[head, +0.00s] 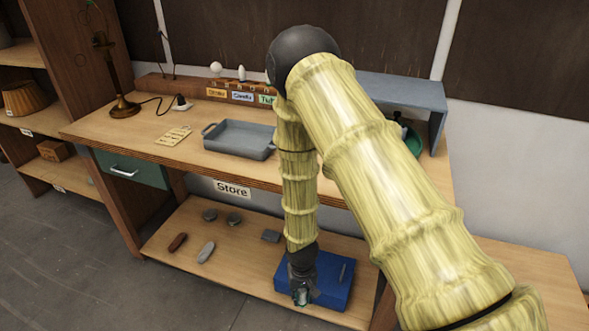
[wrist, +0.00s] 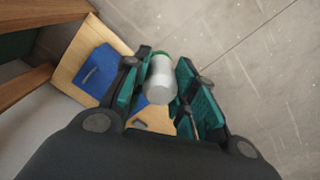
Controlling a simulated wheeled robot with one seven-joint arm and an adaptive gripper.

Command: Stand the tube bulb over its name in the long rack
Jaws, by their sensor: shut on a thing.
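My gripper (head: 302,292) is low in the head view, in front of the blue box on the lower shelf. In the wrist view its teal-padded fingers (wrist: 166,95) are shut on a pale grey cylinder, the tube bulb (wrist: 160,82). The bulb's far end points away from the wrist camera. The long rack (head: 228,81) stands at the back of the bench top with several coloured name labels. A round white bulb (head: 215,67) and a candle-shaped bulb (head: 241,73) stand in it. The green "Tube" label (head: 266,99) is partly hidden by my arm.
The blue box (head: 335,268) sits on the Store shelf (head: 165,247) with several small grey and brown pieces. A grey tray (head: 235,140) and a lamp (head: 124,107) are on the bench. A grey raised shelf (head: 405,92) stands at right, partly behind my arm.

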